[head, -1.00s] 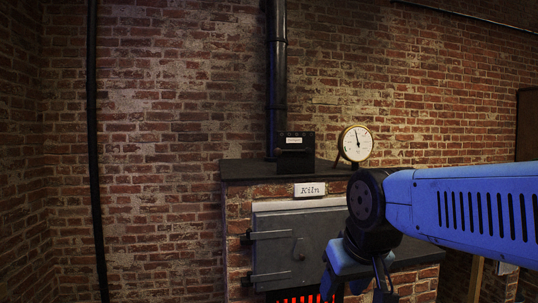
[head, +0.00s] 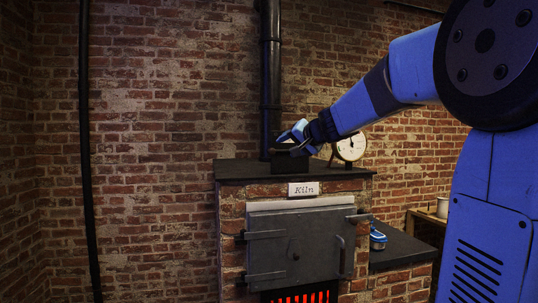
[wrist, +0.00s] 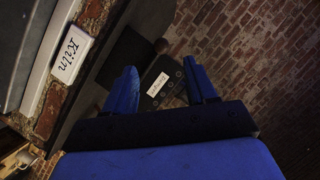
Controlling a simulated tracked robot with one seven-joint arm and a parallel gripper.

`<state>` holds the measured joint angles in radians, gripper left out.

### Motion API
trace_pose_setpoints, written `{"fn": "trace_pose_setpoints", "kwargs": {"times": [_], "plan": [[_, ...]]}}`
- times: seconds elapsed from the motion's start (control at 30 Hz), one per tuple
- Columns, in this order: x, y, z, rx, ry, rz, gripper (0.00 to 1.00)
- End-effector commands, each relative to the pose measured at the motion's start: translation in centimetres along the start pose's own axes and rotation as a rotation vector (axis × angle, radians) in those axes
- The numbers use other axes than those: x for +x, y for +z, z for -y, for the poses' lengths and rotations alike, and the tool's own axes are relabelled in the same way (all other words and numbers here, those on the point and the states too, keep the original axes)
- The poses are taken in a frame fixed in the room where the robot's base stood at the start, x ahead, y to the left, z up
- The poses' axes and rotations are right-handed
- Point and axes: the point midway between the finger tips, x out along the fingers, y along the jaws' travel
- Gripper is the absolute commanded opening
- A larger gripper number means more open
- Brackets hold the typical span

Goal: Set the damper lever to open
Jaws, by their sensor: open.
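The black damper box (head: 288,165) stands on the kiln top at the foot of the flue pipe. My gripper (head: 290,142) is in front of its upper part and hides much of it. In the wrist view the box's dark plate (wrist: 172,90) with a small white label shows between my open blue fingers (wrist: 162,88). A dark round knob (wrist: 161,46), perhaps the damper lever's end, shows just beyond the fingertips. The lever's shaft and setting cannot be made out, and the label is too small to read. Nothing is held.
The brick kiln has a grey door (head: 295,245), a "Kiln" sign (head: 303,189) and a dark top slab (head: 232,170). A round gauge (head: 350,147) stands right of the box, close by my wrist. The black flue pipe (head: 270,80) rises behind. A blue-rimmed object (head: 377,238) sits on the lower right ledge.

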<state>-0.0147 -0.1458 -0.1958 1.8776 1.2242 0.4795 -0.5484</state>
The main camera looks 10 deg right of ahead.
Motion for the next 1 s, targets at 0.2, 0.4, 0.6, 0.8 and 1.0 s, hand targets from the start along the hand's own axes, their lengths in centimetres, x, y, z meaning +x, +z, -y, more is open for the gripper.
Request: {"fn": "trace_pose_setpoints", "kwargs": {"times": [0.2, 0.4, 0.6, 0.8, 1.0], "plan": [[1.6, -1.1, -0.1, 0.016, -0.003, -0.023, 0.56], [4.5, -1.0, -0.1, 0.016, -0.002, -0.02, 0.56], [8.0, -1.0, -0.1, 0.015, -0.002, -0.019, 0.56], [11.2, -1.1, -0.1, 0.015, -0.002, -0.021, 0.56], [13.4, -1.2, -0.1, 0.014, -0.002, -0.021, 0.56]]}}
